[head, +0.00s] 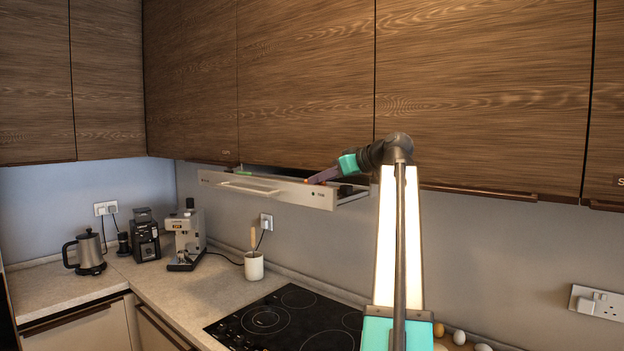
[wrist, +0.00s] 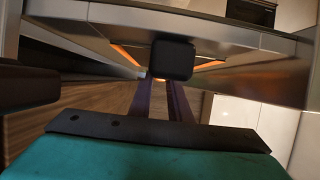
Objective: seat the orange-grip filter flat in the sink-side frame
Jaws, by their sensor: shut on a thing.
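My gripper (head: 312,181) reaches from the right into the pulled-out range hood (head: 270,188) under the wall cabinets. A small orange bit shows at its tips in the head view. In the wrist view my gripper's purple fingers (wrist: 160,88) are closed on a small orange grip (wrist: 157,77), partly hidden behind a dark block. Orange strips (wrist: 128,54) slant to both sides of that block; I cannot tell whether they belong to the filter. The filter's plate is mostly hidden, so whether it lies flat or tilted in a frame cannot be told.
A green bit (head: 243,170) shows at the hood's left part. The black cooktop (head: 285,318) lies below the hood, with a utensil crock (head: 254,267) beside it. A coffee machine (head: 186,238) and kettle (head: 86,252) stand left. Eggs (head: 459,337) lie at the lower right.

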